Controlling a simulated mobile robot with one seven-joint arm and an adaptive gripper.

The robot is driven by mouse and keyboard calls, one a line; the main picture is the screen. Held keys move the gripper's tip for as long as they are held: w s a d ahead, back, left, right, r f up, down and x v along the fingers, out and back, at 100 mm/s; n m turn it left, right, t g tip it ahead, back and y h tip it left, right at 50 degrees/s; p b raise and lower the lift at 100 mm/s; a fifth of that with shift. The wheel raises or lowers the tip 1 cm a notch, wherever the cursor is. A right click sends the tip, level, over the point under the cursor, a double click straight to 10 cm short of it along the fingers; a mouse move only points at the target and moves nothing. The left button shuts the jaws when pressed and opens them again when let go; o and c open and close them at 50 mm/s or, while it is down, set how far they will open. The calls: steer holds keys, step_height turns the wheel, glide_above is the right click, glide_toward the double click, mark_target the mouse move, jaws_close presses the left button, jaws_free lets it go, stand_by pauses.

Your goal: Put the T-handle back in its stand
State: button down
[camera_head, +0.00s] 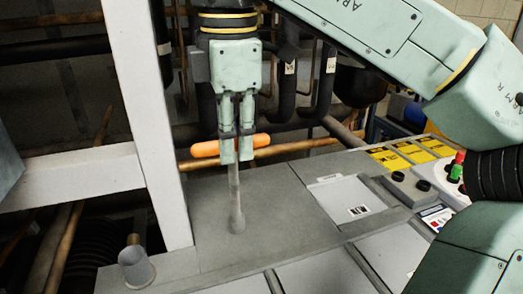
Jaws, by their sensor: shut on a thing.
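The T-handle (255,141) has an orange crossbar and a grey shaft that hangs down to a thicker end (237,222). My gripper (236,155) points down and is shut on the orange crossbar. The shaft is nearly upright, and its lower end shows against the grey top surface; I cannot tell if it touches.
A white upright post (146,120) stands between the stand and my gripper, with a white crossbeam (70,180) to its left. Dark and copper pipes run behind. A control box with red and green buttons (457,166) and yellow labels (410,151) are at the right.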

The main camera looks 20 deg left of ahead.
steer(key=w+d+f+p, duration=0.2)
steer(key=w+f, duration=0.2)
steer(key=w, duration=0.1)
steer(key=shift+w+d+p, duration=0.15)
steer(key=shift+d+p, duration=0.2)
steer(key=shift+d, duration=0.05)
steer(key=shift+f, duration=0.15)
steer(key=c, duration=1.5)
jaws_free()
steer(key=shift+c, duration=0.2)
